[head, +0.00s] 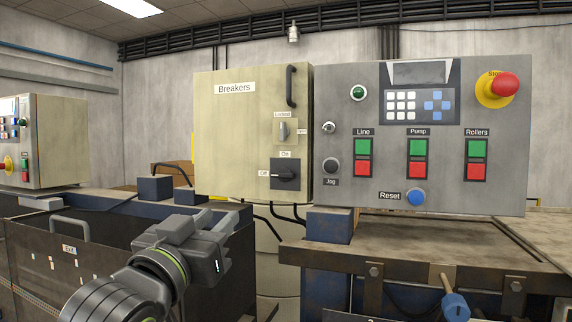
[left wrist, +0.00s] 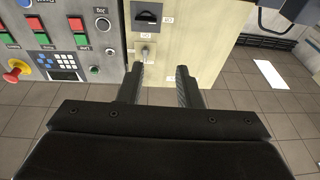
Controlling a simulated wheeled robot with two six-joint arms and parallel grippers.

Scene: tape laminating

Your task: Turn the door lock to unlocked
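The door lock (head: 283,131) is a small grey knob on a pale plate on the beige Breakers cabinet door (head: 235,120). Its handle stands about upright, under the "Locked" label; the small label to its right is hard to read. In the left wrist view, which looks upside down, the lock (left wrist: 145,51) sits just beyond my left fingertips, nearer the left finger in the picture. My left gripper (head: 203,228) is below and left of the lock in the head view. Its two fingers (left wrist: 161,72) are apart with nothing between them. My right gripper is not in view.
A black rotary breaker switch (head: 286,174) is just below the lock, and a black door handle (head: 291,86) is above it. The grey control panel (head: 345,195) with buttons and a red stop knob (head: 505,84) adjoins on the right. A dark bin (head: 90,262) stands at lower left.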

